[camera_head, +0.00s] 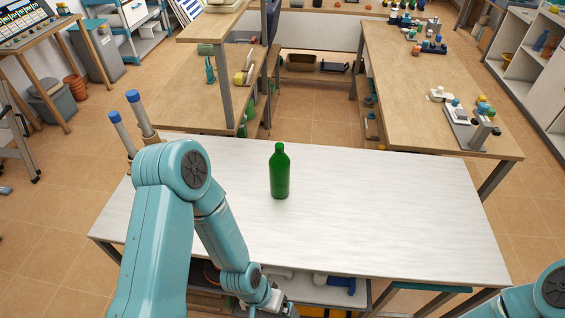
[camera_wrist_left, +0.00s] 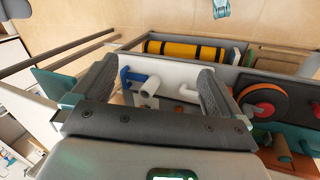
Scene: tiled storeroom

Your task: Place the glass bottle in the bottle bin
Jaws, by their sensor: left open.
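The green glass bottle (camera_head: 280,172) stands upright on the white table (camera_head: 380,205), near its middle. My left arm reaches in from the left, and its gripper (camera_head: 271,303) is low at the table's front edge, nearer to me than the bottle and well apart from it. In the left wrist view my left gripper (camera_wrist_left: 155,88) is open, with nothing between its two dark fingers. The bottle does not show in that view. Part of my right arm shows at the lower right, but its gripper is out of the picture. I cannot make out which container is the bottle bin.
Two blue-capped posts (camera_head: 141,113) rise at the table's left end. The tabletop around the bottle is clear. A shelf below holds a blue pipe piece (camera_wrist_left: 135,76) and a yellow-black cylinder (camera_wrist_left: 190,49). Wooden benches (camera_head: 410,75) stand behind; a grey bin (camera_head: 58,102) is far left.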

